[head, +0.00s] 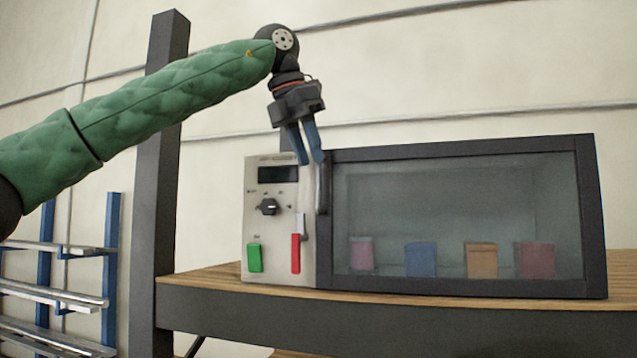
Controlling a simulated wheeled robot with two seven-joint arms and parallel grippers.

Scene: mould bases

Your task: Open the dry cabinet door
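The dry cabinet (280,220) stands on a wooden-topped bench, with a pale control panel on its left side. Its door (460,210) has a dark frame and a glass pane and looks shut. A dark upright handle (322,189) is at the door's left edge, beside the panel. My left gripper (311,160) points down at the top of the handle, its two blue fingers slightly apart. The right fingertip overlaps the handle's upper end in the picture; I cannot tell whether they touch. Nothing shows between the fingers. My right gripper is not in view.
The panel has a dark display, a black knob (268,207), a green switch (255,258) and a red one (296,253). Several coloured boxes show behind the glass. A dark post (157,200) stands left of the cabinet. The bench top (215,276) is bare left of the cabinet.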

